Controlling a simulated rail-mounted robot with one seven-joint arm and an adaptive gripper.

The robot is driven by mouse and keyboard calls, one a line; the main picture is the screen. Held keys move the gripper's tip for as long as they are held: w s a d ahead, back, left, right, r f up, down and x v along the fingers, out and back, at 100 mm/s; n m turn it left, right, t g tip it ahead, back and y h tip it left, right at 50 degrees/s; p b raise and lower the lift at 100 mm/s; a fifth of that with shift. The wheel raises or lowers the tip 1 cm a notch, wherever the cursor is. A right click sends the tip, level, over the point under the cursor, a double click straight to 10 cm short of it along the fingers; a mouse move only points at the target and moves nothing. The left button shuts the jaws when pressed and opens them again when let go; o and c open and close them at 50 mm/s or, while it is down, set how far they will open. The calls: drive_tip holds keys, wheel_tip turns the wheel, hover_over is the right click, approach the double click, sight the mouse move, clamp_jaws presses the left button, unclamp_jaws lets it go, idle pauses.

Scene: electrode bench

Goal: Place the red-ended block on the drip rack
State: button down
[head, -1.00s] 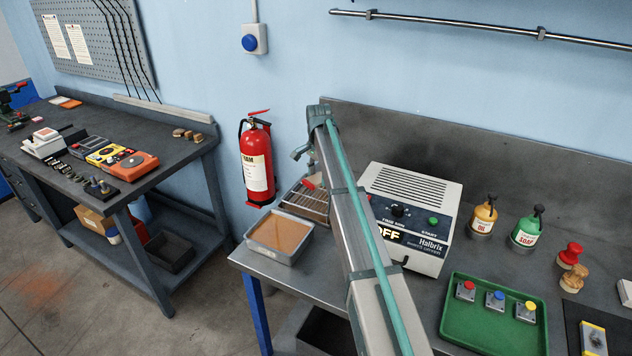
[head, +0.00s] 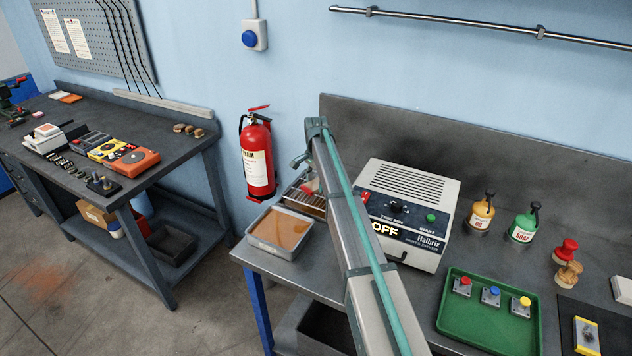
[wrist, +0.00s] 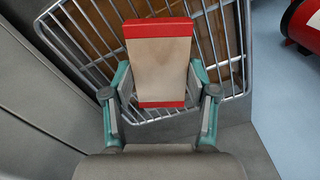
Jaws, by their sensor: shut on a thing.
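The red-ended block (wrist: 160,62) is pale beige with a red band at each end. In the wrist view my gripper (wrist: 161,88) is shut on it, one teal-and-grey finger on each side. The block is over the wire drip rack (wrist: 243,50), inside its outline; I cannot tell whether it touches the wires. In the head view the drip rack (head: 298,198) lies at the left back of the bench, and a red end of the block (head: 311,187) shows above it, partly hidden by my arm.
A tray of brown liquid (head: 280,232) stands in front of the rack. The white Halbrix machine (head: 405,215), reading OFF, stands right of it. A fire extinguisher (head: 257,155) hangs on the wall at left. A green tray (head: 485,320) and bottles (head: 481,214) are farther right.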

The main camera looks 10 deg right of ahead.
sight(316, 184)
drive_tip(key=shift+c, duration=1.6)
unclamp_jaws()
drive_tip(key=shift+f, duration=0.1)
wheel_tip(316, 184, up, 12)
drive_tip(key=b, duration=0.3)
drive_tip(key=shift+b, duration=0.3)
